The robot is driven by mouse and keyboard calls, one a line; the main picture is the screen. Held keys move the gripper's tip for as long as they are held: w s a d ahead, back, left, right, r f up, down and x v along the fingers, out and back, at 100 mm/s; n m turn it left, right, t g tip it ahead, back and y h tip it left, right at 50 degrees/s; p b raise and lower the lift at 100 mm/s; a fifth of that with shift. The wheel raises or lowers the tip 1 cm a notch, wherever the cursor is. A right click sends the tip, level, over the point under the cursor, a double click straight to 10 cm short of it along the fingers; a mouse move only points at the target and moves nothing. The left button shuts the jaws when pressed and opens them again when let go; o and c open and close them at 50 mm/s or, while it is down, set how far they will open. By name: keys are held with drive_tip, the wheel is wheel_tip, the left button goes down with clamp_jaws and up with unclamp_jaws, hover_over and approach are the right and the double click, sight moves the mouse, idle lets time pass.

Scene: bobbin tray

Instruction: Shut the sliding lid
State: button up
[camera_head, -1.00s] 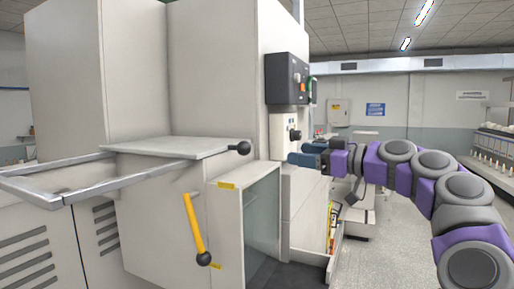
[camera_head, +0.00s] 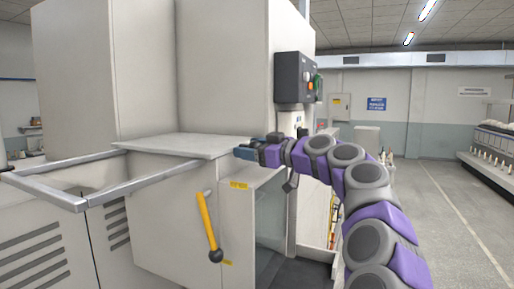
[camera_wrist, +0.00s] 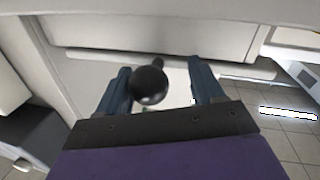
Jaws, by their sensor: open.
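The sliding lid (camera_head: 178,146) is a flat pale panel at the right end of a metal-railed frame (camera_head: 80,202). The frame's left part is open, with a recess between its rails. The lid's black ball knob (camera_wrist: 149,85) shows in the wrist view between the two blue fingers of my gripper (camera_wrist: 165,90), nearer the left finger. In the head view my gripper (camera_head: 244,152) is at the lid's right edge and hides the knob. My gripper is open, and I cannot tell whether a finger touches the knob.
A yellow lever (camera_head: 208,226) with a black ball end hangs on the cabinet front below the lid. A black control box (camera_head: 297,77) is on the tall cabinet behind. A glass-sided compartment (camera_head: 268,215) is under my gripper. Open floor (camera_head: 440,210) lies to the right.

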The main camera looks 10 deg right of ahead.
drive_tip(key=shift+s+a, duration=0.1)
drive_tip(key=shift+a, duration=0.2)
drive_tip(key=shift+w+d+f, duration=0.2)
drive_tip(key=shift+w+d, duration=0.25)
drive_tip(key=shift+d, duration=0.2)
drive_tip(key=shift+c, duration=1.3)
drive_tip(key=shift+d, duration=0.3)
drive_tip(key=shift+c, duration=0.8)
drive_tip(key=shift+s+d+r, duration=0.1)
drive_tip(key=shift+s+d, duration=0.05)
drive_tip(key=c, duration=0.3)
clamp_jaws()
